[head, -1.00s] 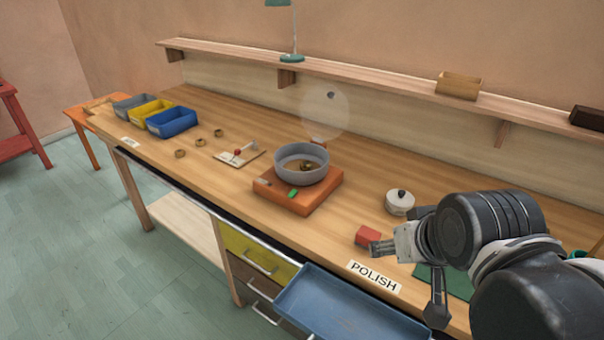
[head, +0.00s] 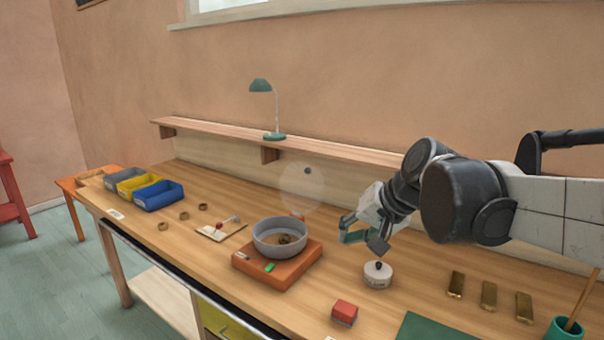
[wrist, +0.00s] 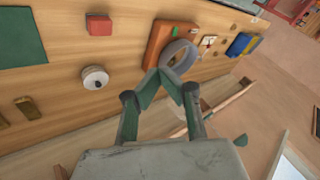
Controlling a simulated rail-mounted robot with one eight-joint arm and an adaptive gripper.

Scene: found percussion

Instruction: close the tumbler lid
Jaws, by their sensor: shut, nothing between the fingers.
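The tumbler is a grey round bowl (head: 257,240) on an orange base (head: 255,267) with a green button (head: 270,267). Small brassy pieces (head: 284,239) lie inside. Its round translucent lid (head: 300,188) stands raised open behind the bowl, with a dark knob (head: 307,171). My gripper (head: 361,238) is shut and empty, in the air right of the tumbler and apart from the lid. In the wrist view my gripper's fingertips (wrist: 165,74) meet in front of the tumbler bowl (wrist: 183,52) and hide part of it.
A white lidded pot (head: 377,279) stands below my gripper, with a red block (head: 344,312) nearer the front. Brass bars (head: 489,295) lie to the right. A shelf (head: 320,150) runs along the wall behind. Bins (head: 158,195) stand far left.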

